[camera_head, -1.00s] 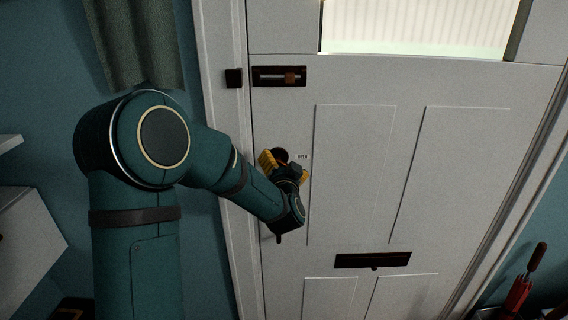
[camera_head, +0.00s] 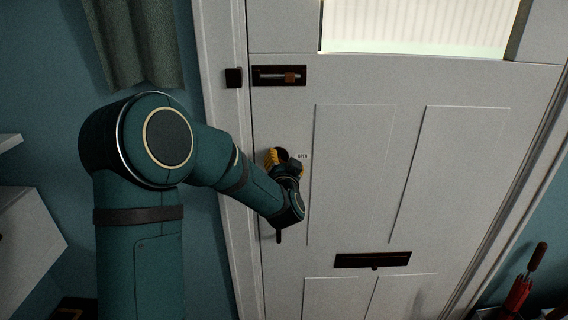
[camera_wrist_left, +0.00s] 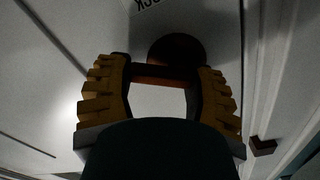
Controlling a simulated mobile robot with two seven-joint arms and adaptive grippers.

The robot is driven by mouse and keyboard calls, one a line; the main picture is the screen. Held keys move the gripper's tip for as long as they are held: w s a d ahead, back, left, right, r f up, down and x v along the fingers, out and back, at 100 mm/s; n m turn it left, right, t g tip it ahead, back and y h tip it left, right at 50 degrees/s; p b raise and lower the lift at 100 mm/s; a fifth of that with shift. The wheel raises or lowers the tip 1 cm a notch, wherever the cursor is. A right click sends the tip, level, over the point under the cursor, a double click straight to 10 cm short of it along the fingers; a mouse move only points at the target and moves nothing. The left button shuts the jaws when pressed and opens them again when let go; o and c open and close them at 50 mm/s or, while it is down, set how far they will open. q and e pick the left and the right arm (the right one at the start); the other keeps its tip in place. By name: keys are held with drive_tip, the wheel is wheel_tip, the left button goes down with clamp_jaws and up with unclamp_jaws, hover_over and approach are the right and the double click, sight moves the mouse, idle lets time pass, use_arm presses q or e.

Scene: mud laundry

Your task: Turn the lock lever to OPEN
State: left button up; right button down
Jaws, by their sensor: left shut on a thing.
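The lock on the white door (camera_head: 350,170) shows as a dark round plate (camera_head: 281,153), partly covered by my gripper in the head view. In the left wrist view the plate (camera_wrist_left: 178,47) is dark brown, and the reddish-brown lock lever (camera_wrist_left: 152,77) extends from it between the yellow fingers. My left gripper (camera_head: 285,161) is shut on the lever, with a finger at each side in the wrist view (camera_wrist_left: 160,78). A small OPEN label (camera_head: 302,156) is right of the plate. My right gripper is not in view.
A slide bolt (camera_head: 279,76) is higher on the door, beside a dark catch (camera_head: 234,78) on the frame. A dark letter slot (camera_head: 373,260) is lower down. A red umbrella (camera_head: 519,292) stands at the lower right. A curtain (camera_head: 138,40) hangs at the left.

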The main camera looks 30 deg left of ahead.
use_arm(q)
drive_tip(key=shift+n+b, duration=1.4)
drive_tip(key=shift+s+r+n+b, duration=0.1)
drive_tip(key=shift+r+n+b, duration=0.1)
drive_tip(key=shift+n+b, duration=0.6)
drive_tip(key=shift+r+n+b, duration=0.2)
drive_tip(key=shift+n+b, duration=0.4)
drive_tip(key=shift+n, duration=0.3)
drive_tip(key=o, duration=1.2)
drive_tip(key=v, duration=1.2)
